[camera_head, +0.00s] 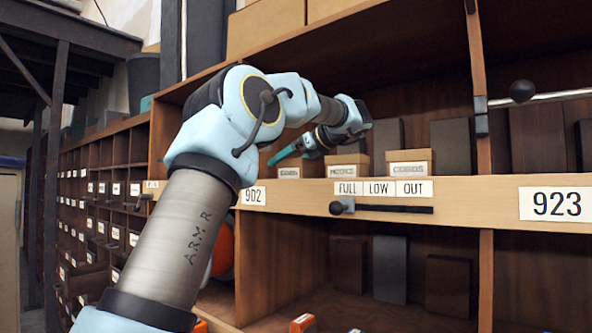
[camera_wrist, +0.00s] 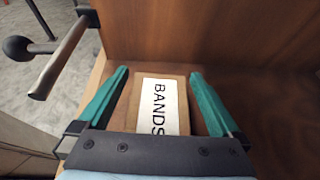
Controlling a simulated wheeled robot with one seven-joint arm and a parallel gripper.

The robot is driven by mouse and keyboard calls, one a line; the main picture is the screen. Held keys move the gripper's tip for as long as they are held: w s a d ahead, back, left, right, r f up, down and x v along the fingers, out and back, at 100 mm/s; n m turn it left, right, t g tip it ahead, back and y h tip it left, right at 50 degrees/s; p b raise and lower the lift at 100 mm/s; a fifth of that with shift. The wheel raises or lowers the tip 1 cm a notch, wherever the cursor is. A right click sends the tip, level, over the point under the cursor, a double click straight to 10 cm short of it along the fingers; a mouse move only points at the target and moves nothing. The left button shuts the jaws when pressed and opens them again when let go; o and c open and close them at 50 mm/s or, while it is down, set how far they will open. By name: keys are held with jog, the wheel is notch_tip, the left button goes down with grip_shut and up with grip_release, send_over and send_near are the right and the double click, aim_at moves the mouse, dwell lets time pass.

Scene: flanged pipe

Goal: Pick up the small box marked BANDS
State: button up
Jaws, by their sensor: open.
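The small box marked BANDS (camera_wrist: 160,105) is a brown box with a white label in the wrist view. It sits between the two teal fingers of my gripper (camera_wrist: 158,72), with a gap on each side. My gripper is open and empty. The lower end of the box is hidden behind the gripper's dark body. In the head view my gripper (camera_head: 285,153) is above and at the front of the leftmost small labelled box (camera_head: 290,172) on the shelf. That label is too small to read surely there.
Two more small boxes, one labelled MOTORS (camera_head: 348,165) and another (camera_head: 409,163), stand to the right on the shelf. Dark blocks stand behind them. A wooden side wall (camera_wrist: 215,30) rises beyond the box. A metal rod with a black knob (camera_wrist: 17,48) is at the left.

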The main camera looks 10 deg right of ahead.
grip_shut()
dwell(0.7)
